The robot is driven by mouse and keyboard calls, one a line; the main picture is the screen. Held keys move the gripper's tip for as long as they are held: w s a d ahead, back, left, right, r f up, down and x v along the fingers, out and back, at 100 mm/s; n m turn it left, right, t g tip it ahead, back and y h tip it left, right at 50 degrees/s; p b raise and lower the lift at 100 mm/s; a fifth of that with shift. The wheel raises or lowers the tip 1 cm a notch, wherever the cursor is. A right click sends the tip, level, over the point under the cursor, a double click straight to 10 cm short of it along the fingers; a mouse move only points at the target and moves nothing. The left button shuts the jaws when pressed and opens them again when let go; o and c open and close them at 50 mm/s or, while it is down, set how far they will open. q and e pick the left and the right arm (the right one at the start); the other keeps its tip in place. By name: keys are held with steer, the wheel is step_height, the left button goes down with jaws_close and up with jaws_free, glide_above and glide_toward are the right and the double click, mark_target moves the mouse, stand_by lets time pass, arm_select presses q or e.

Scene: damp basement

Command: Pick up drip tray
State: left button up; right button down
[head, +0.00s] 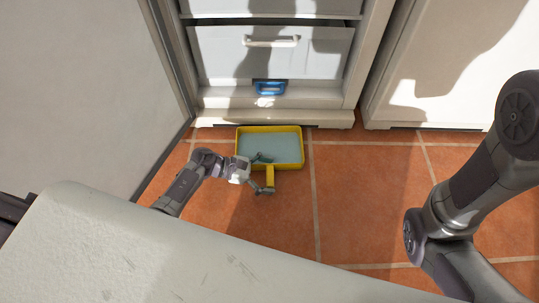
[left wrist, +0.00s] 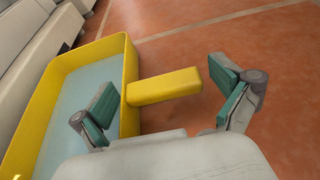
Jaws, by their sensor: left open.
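The drip tray (head: 289,167) is a shallow yellow tray with a pale blue-grey inside, flat on the tiles before the cabinet. Its short yellow handle (head: 270,179) sticks out from the near side. My left gripper (head: 264,174) is open at the handle. In the left wrist view the tray (left wrist: 130,66) lies at left, and the handle (left wrist: 165,86) reaches between the spread fingers of the left gripper (left wrist: 163,84). One finger is over the tray's inside, the other beyond the handle's free end. Neither appears to grip it. My right gripper is out of view.
A white drawer cabinet (head: 272,60) stands just behind the tray, with a blue handled object (head: 270,88) low on its front. A pale wall or panel (head: 80,90) bounds the left. A pale worn surface (head: 160,255) covers the foreground. Tiles (head: 360,190) to the right are clear.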

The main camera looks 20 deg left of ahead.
arm_select(q)
steer(key=c, duration=1.4)
steer(key=shift+w, duration=0.1)
steer(key=shift+c, duration=0.2)
steer(key=shift+r, duration=0.1)
